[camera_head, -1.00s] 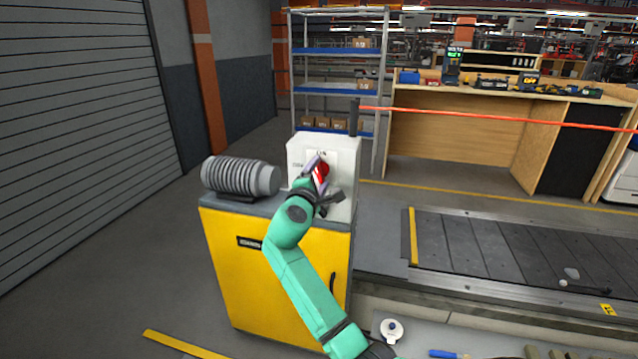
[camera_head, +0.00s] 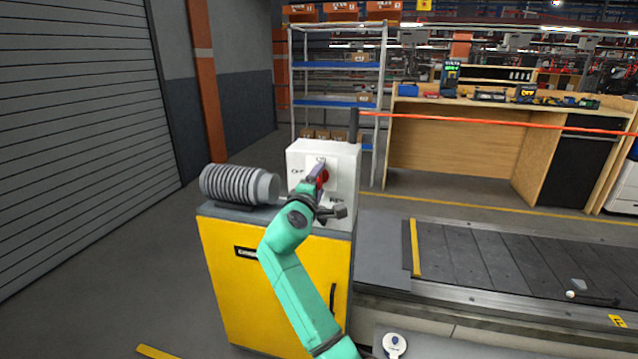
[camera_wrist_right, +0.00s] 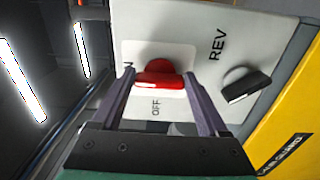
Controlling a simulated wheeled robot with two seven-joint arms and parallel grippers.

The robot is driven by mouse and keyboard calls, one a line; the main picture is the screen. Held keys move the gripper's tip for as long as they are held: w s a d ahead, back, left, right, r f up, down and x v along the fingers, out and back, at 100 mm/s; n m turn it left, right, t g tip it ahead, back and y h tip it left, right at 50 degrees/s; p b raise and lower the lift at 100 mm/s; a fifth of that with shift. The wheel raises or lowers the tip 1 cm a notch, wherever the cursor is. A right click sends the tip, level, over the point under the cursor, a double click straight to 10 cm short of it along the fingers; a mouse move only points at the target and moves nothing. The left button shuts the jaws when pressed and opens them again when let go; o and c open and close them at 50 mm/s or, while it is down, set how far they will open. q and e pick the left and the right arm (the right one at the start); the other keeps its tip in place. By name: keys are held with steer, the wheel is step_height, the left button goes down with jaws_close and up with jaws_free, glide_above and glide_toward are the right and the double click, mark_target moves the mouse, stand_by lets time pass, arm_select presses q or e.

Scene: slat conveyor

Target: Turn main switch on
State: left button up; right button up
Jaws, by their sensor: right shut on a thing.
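The main switch (camera_head: 325,176) is a red handle on the white control box (camera_head: 350,165). In the right wrist view the red handle (camera_wrist_right: 160,80) sits between the two fingers of my right gripper (camera_wrist_right: 161,88), which is shut on it. There the handle lies crosswise, one end towards the partly hidden ON label (camera_wrist_right: 128,69), with the OFF label (camera_wrist_right: 155,107) below it. In the head view my right gripper (camera_head: 319,176) hides part of the handle. My left gripper is not in view.
A black knob (camera_wrist_right: 245,88) near the REV label is beside the switch. The box stands on a yellow cabinet (camera_head: 225,270) with a ribbed grey motor (camera_head: 230,185) to its left. The slat conveyor (camera_head: 490,260) runs to the right.

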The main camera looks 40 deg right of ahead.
steer(key=o, duration=1.2)
steer(key=shift+o, duration=0.2)
steer(key=shift+a, duration=0.1)
steer(key=b+v, duration=0.1)
steer(key=v, duration=1.3)
steer(key=shift+a, duration=0.15)
steer(key=shift+s, duration=0.2)
